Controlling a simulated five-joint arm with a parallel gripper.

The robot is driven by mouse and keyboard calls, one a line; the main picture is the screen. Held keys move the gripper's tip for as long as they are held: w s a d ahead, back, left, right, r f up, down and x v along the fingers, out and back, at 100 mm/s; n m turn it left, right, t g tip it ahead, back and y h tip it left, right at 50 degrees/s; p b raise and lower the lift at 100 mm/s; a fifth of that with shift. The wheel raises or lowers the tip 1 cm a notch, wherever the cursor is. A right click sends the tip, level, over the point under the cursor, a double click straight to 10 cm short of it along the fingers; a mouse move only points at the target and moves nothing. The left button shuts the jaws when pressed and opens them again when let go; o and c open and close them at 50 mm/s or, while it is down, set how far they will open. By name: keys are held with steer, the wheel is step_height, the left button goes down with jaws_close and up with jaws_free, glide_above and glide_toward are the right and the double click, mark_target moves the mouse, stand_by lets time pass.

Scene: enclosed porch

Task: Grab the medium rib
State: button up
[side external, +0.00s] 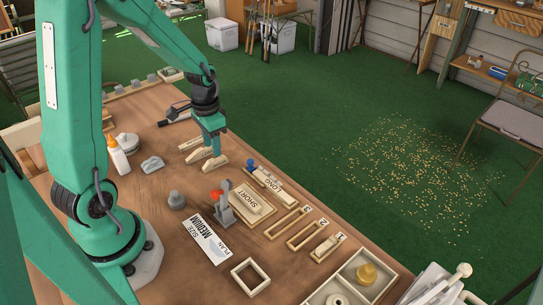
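Three pale wooden ribs lie side by side near the table's far edge: a back one (190,144), a middle one (198,155) and a front one (214,164). The middle one may be the medium rib, but their lengths are hard to compare here. My gripper (216,152) points down just over the ribs, its tips close to the front one. It partly hides them. I cannot tell whether it touches a rib or how far its fingers are apart. A white card (208,239) reading "PLAN SIZE MEDIUM" lies toward the front.
Trays marked LONG (271,185) and SHORT (247,206) lie right of the ribs. A grey clamp with an orange top (224,208) stands by SHORT. Numbered frames (305,234), a square frame (251,277) and a divided tray (341,285) are nearer. A glue bottle (118,156) stands left.

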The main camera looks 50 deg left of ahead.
mark_target(215, 161)
steer(key=shift+f, duration=0.35)
steer(key=shift+f, duration=2.5)
steer(key=shift+c, duration=0.5)
jaws_close()
